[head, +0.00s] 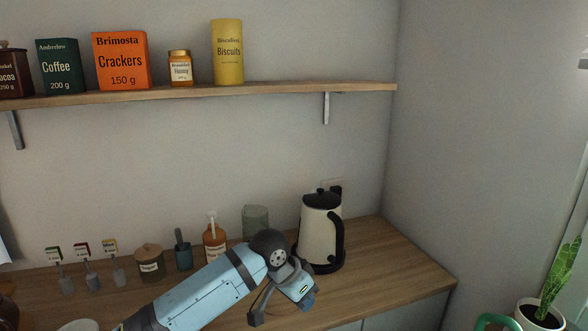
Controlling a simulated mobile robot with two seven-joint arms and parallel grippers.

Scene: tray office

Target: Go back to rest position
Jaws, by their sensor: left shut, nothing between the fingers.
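My left arm comes in from the lower left and bends in front of the counter. My left gripper (257,317) points down and to the left near the front of the wooden counter (395,262). It is shut and holds nothing. My right gripper is not in view.
A cream kettle (318,226) stands just right of my left arm. A pump bottle (214,242), a glass (255,220), a teal cup (183,252) and a lidded jar (150,262) stand behind the arm. A wall shelf (210,92) holds packages. The counter's right end is clear.

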